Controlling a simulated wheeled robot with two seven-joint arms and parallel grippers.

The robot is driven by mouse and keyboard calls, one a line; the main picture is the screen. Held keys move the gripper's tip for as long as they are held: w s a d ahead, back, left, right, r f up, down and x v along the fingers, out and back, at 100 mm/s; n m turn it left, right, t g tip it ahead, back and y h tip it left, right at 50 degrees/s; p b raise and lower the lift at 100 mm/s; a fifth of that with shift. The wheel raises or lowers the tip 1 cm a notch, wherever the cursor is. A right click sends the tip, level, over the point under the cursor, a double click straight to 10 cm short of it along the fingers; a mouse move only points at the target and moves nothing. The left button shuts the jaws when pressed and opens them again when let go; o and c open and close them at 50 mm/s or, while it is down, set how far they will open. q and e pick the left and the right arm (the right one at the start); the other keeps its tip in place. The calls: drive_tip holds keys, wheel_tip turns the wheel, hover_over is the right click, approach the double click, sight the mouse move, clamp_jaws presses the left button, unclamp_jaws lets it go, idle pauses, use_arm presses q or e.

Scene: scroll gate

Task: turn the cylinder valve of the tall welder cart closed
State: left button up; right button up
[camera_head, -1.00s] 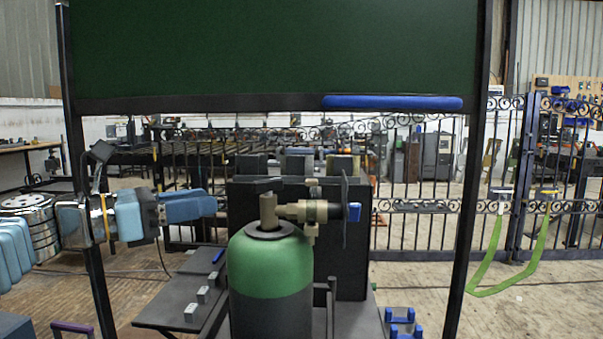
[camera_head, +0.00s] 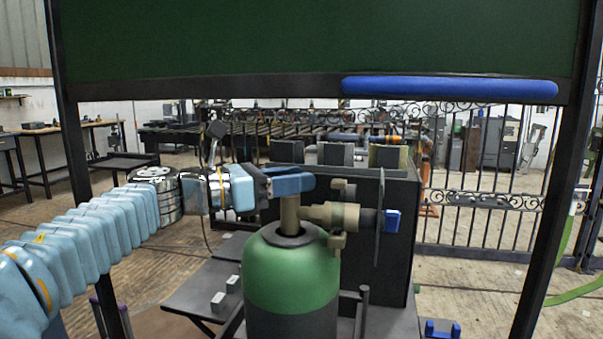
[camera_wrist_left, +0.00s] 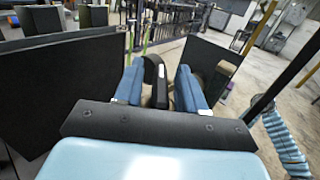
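The welder cart's cylinder (camera_head: 292,270) is grey with a green shoulder and stands upright, low in the middle of the head view. On its top is a tan valve (camera_head: 290,215) with a side fitting pointing right to a blue knob (camera_head: 392,221). My left gripper (camera_head: 298,183) reaches in from the left, its blue fingers level at the top of the valve stem. In the left wrist view the two fingers (camera_wrist_left: 160,78) stand apart, with a dark curved piece between them. Whether they touch the valve cannot be told. My right gripper is not in view.
A dark cart panel (camera_head: 350,250) stands right behind the cylinder. A dark frame holds a green panel (camera_head: 300,35) with a blue bar (camera_head: 450,87) overhead; its posts stand left and right. An iron gate (camera_head: 500,190) is behind. Floor at right is mostly clear.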

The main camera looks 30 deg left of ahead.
use_arm(q)
drive_tip(key=shift+x, duration=0.8)
clamp_jaws()
